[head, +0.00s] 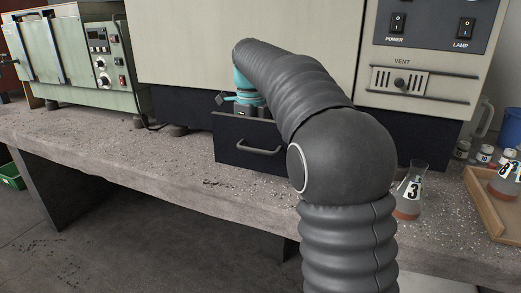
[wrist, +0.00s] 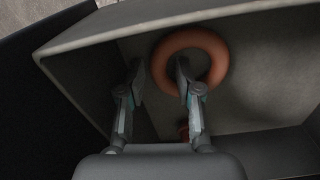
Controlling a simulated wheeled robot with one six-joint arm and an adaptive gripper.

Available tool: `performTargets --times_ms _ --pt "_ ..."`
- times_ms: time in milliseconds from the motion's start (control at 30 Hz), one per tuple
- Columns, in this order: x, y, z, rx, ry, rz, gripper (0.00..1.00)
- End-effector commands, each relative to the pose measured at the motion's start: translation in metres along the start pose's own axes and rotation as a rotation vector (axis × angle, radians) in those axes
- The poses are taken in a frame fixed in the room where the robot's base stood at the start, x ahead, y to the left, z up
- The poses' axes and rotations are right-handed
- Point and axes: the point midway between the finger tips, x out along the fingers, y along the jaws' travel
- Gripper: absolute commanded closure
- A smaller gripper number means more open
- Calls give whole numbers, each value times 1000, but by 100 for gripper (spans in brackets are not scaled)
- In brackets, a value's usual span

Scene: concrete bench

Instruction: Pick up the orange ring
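The orange ring (wrist: 216,58) lies on the floor of the grey open drawer (wrist: 265,90) in the wrist view, near one wall. My gripper (wrist: 160,69) is open, its two fingers apart on either side of the ring's left part. The right finger overlaps the ring's hole; the left finger is outside the ring. I cannot tell how far above the ring they are. In the head view my gripper (head: 240,98) is partly hidden at the drawer (head: 232,145), and the ring is hidden.
A small red thing (wrist: 183,131) shows partly behind my gripper in the drawer. On the bench (head: 110,150), a flask marked 3 (head: 409,192) stands right of my arm, and a wooden tray (head: 485,205) lies farther right.

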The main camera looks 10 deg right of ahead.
Motion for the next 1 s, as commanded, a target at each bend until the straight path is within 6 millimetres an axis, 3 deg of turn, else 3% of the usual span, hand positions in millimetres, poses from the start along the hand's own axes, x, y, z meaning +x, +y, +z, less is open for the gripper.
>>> performTargets --times_ms 100,267,733,1000 --pt "0 0 0 0 0 0 65" --pt "0 0 0 0 0 0 100" --pt "-6 0 0 0 -2 -1 100" --pt "-40 0 1 0 -3 -2 100"
